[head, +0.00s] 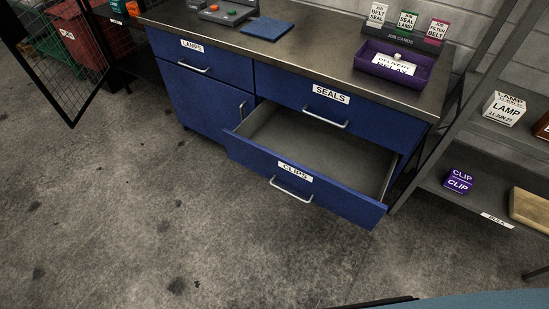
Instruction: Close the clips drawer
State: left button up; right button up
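The clips drawer (322,192) is a blue drawer with a white CLIPS label and a silver bar handle (291,189). It stands pulled well out of the blue cabinet, below the seals drawer (318,102). The part of its inside that I see looks grey and empty. The seals drawer and the lamps drawer (201,62) are shut. Neither of my grippers shows in the head view, so I cannot see how they stand.
The worktop (303,53) bears a purple delivery tray (368,71), job cards (407,22) and a blue mat (267,29). A shelf at right holds a purple clip box (459,181) and a lamp box (503,109). The concrete floor (160,220) before the drawer is clear.

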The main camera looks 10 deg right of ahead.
aim_at(348, 174)
jog(key=z, duration=0.1)
jog(key=i, duration=0.35)
jog(key=z, duration=0.2)
jog(key=k, duration=1.15)
jog(key=u, duration=0.9)
jog(key=i, duration=0.85)
jog(key=z, duration=0.55)
jog(key=i, duration=0.75)
jog(key=z, duration=0.8)
